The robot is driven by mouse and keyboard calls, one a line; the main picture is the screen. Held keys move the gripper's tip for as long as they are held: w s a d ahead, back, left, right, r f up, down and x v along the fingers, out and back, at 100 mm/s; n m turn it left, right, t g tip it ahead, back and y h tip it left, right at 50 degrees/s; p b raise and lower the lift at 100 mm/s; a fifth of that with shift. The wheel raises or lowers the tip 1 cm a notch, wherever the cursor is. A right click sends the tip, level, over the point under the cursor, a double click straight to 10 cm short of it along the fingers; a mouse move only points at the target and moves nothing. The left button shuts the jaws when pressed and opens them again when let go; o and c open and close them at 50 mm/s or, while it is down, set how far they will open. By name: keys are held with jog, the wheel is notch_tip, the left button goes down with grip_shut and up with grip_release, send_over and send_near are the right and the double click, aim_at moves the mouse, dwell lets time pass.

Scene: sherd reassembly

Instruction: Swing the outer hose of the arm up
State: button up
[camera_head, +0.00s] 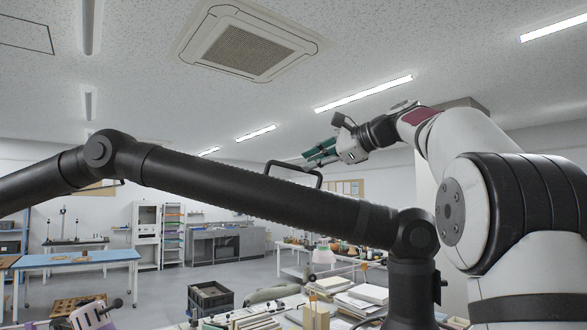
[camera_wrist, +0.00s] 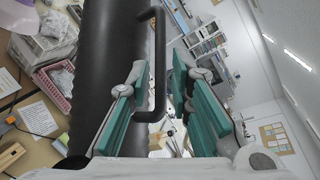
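The black jointed hose arm crosses the head view. Its long hose section (camera_head: 250,192) slopes up leftward from a joint (camera_head: 415,234) on a post to an elbow (camera_head: 108,153). A second section (camera_head: 35,183) slopes down out of view at the left. A black loop handle (camera_head: 290,166) stands on the long section's upper side. My gripper (camera_head: 310,158) is at this handle. In the wrist view the handle bar (camera_wrist: 158,95) lies between the teal fingers of my open gripper (camera_wrist: 158,70), with gaps on both sides. The long section (camera_wrist: 105,65) fills the left of that view.
Below is a cluttered bench with paper stacks (camera_head: 368,293), a black crate (camera_head: 210,299) and a pink basket (camera_wrist: 60,83). A blue table (camera_head: 80,258) stands at the left. A ceiling unit (camera_head: 245,42) is overhead; the air above the hose is clear.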

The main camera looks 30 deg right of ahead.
aim_at(294, 168)
jog(key=x, duration=0.6)
jog(key=shift+w+p, duration=0.15)
jog(key=shift+p, duration=0.2)
grip_shut()
